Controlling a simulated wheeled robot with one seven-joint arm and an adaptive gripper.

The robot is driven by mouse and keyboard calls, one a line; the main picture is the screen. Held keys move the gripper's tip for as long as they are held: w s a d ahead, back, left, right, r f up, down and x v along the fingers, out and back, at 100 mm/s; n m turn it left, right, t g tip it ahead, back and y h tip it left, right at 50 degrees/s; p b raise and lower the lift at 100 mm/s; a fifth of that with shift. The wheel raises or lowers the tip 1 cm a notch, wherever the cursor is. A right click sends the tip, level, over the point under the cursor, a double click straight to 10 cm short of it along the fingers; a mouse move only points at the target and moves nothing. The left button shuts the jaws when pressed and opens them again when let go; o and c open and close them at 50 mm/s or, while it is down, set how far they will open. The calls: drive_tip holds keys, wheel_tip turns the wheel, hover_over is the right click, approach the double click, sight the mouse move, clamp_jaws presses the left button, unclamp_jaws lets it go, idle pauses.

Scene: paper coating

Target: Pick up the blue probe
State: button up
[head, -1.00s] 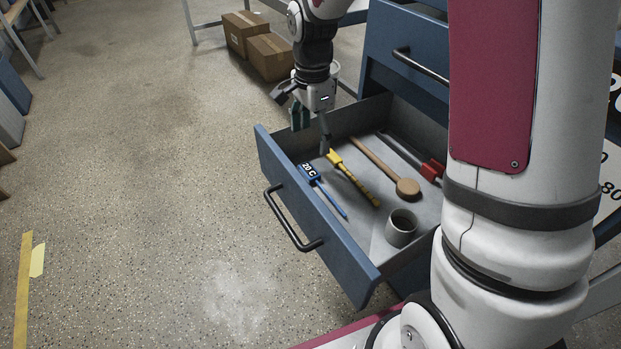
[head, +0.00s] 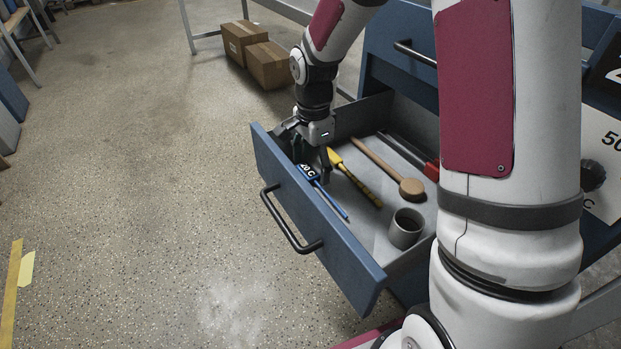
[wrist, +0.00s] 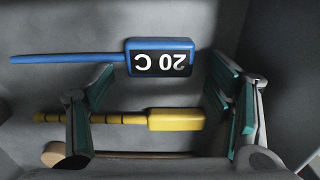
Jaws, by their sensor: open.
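The blue probe (head: 330,199) lies in the open drawer, close to its front wall. In the wrist view the blue probe (wrist: 161,57) shows its "20 C" display upside down and its thin blue stem reaching left. My gripper (head: 312,160) is low inside the drawer over the probe's head and hides part of it. In the wrist view my gripper (wrist: 165,115) is open, with green pads left and right. The probe's head lies at the upper edge of the gap between the fingers, and nothing is held.
A yellow tool (head: 355,178) lies beside the probe; in the wrist view it lies between the fingers. The drawer walls stand close to my gripper.

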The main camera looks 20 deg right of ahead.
drive_tip(key=shift+c, duration=0.3)
drive_tip(key=c, duration=1.1)
drive_tip(key=shift+o, duration=0.2)
wheel_tip(320, 180, up, 10)
drive_tip(key=p, duration=0.4)
